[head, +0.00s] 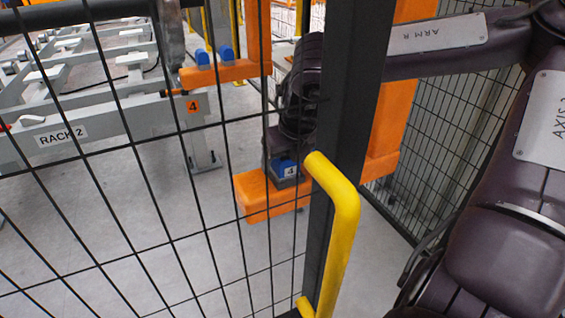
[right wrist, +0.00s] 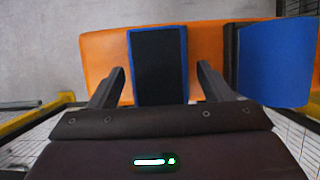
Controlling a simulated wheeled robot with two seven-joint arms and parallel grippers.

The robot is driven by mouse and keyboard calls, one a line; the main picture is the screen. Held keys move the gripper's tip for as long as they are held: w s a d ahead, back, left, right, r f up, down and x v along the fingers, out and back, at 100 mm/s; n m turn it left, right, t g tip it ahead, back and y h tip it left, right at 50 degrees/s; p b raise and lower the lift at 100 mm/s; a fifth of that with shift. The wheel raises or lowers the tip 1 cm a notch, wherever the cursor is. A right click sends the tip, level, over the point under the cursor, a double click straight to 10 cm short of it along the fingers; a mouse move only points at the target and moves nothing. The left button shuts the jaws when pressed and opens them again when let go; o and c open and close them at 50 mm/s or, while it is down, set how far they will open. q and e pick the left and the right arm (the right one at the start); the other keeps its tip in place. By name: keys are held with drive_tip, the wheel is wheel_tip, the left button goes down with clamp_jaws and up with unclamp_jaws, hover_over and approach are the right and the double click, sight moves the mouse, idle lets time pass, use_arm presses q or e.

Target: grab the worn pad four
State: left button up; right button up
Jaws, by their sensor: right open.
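The worn pad four, a blue block with a white label reading 4 (head: 288,170), sits on an orange bracket (head: 258,196) behind the mesh in the head view. In the right wrist view it is a dark-topped pad with blue edges (right wrist: 158,65) on the orange bracket. My right gripper (right wrist: 161,78) is open, with one finger on each side of the pad. Gaps show between the fingers and the pad. In the head view my right gripper (head: 284,152) is just above the pad, partly hidden by mesh and post. My left gripper is not in view.
A mesh gate with a dark post (head: 345,110) and a yellow handle (head: 342,225) stands in front. Rack 2 (head: 110,130) is at left. A blue block (right wrist: 275,65) lies right of the gripper in the wrist view.

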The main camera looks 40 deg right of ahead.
drive_tip(key=shift+f, duration=0.2)
drive_tip(key=shift+w, duration=0.1)
drive_tip(key=c, duration=1.3)
